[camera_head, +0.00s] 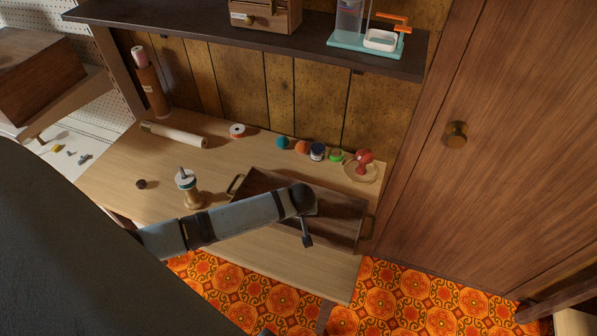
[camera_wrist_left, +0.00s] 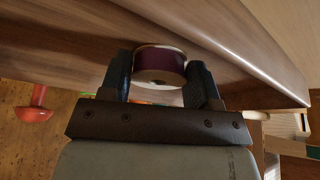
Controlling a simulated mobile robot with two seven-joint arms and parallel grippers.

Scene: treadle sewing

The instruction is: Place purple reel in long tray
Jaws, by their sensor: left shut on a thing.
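The purple reel (camera_wrist_left: 160,62), a band of dark purple between pale rims, sits between the two fingers of my left gripper (camera_wrist_left: 158,80) in the left wrist view. The fingers are shut on it. In the head view my left gripper (camera_head: 306,232) is over the long wooden tray (camera_head: 338,205), pointing down, and the reel is hidden there. The tray has brass handles at its ends, and my arm covers part of it. I cannot tell whether the reel touches the tray floor. My right gripper is not in view.
Behind the tray stand several small reels, including a teal one (camera_head: 282,142) and a navy one (camera_head: 317,151), and a red mushroom-shaped thing (camera_head: 364,160) on a round dish. A brass stand (camera_head: 190,190) is left of the tray. A dark shelf (camera_head: 270,40) hangs above.

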